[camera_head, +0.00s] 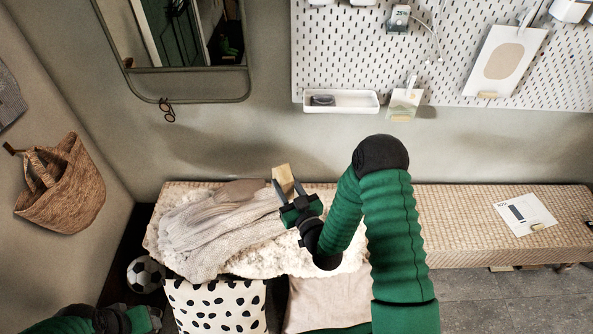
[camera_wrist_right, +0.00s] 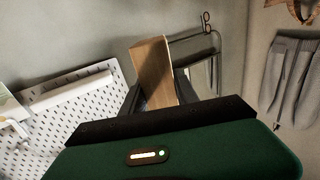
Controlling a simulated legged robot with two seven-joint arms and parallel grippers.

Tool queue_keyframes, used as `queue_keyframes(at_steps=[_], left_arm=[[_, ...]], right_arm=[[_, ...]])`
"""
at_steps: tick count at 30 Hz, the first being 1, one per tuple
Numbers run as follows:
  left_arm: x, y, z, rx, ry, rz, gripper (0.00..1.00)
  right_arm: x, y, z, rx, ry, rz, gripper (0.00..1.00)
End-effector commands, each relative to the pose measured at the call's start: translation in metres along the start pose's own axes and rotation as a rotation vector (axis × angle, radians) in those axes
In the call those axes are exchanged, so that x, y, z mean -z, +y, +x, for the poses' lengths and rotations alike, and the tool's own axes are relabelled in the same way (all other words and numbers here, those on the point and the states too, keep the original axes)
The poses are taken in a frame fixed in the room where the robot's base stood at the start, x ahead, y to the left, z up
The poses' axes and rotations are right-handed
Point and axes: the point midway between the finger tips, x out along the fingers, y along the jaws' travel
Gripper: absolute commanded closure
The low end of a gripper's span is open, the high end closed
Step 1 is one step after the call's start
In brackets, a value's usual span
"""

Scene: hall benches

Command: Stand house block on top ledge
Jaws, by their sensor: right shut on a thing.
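A pale wooden block (camera_head: 284,179) is between the fingers of my right gripper (camera_head: 285,190), which is shut on it above the bench. In the right wrist view the block (camera_wrist_right: 152,72) stands up between the dark fingers, tilted a little. Its lower end is hidden by the gripper. I cannot make out a house shape. A white tray-like ledge (camera_head: 341,108) is fixed to the lower left of the pegboard, with a small dark thing in it. It is up and right of the block, apart from it. My left gripper (camera_head: 145,318) is low at the left; its jaw state is unclear.
A mirror (camera_head: 190,85) hangs on the wall, with red-brown glasses (camera_head: 167,110) below it. The woven bench (camera_head: 455,225) carries a knit garment (camera_head: 215,228), a fleece and a paper (camera_head: 525,214). A basket (camera_head: 68,190) hangs left.

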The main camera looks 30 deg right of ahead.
Motion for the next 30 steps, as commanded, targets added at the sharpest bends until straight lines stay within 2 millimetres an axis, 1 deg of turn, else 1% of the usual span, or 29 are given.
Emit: queue_keyframes(at_steps=[1, 3, 5, 8, 11, 14, 17, 21, 26, 30], left_arm=[[0.003, 0.000, -0.011, 0.000, 0.000, 0.000, 0.56], [0.004, 0.000, -0.018, 0.000, 0.000, 0.000, 0.56], [0.005, 0.000, -0.022, 0.000, 0.000, 0.000, 0.56], [0.007, 0.000, -0.030, 0.000, 0.000, 0.000, 0.56], [0.009, 0.000, -0.038, 0.000, 0.000, 0.000, 0.56], [0.011, 0.000, -0.048, 0.000, 0.000, 0.000, 0.56], [0.013, 0.000, -0.057, 0.000, 0.000, 0.000, 0.56], [0.016, 0.000, -0.068, 0.000, 0.000, 0.000, 0.56], [0.019, 0.000, -0.080, 0.000, 0.000, 0.000, 0.56], [0.021, 0.000, -0.090, 0.000, 0.000, 0.000, 0.56]], right_arm=[[0.011, 0.000, 0.004, 0.007, 0.004, -0.004, 1.00], [0.018, 0.004, 0.013, 0.010, 0.006, -0.005, 1.00], [0.022, 0.009, 0.020, 0.009, 0.005, -0.004, 1.00], [0.034, 0.019, 0.033, 0.001, 0.007, -0.005, 1.00], [0.049, 0.030, 0.049, -0.011, 0.007, -0.004, 1.00], [0.070, 0.044, 0.066, -0.030, 0.009, -0.004, 1.00], [0.095, 0.060, 0.085, -0.057, 0.009, -0.004, 1.00], [0.135, 0.080, 0.108, -0.099, 0.009, -0.003, 1.00], [0.183, 0.100, 0.130, -0.150, 0.010, -0.003, 1.00], [0.228, 0.114, 0.144, -0.194, 0.009, -0.001, 1.00]])
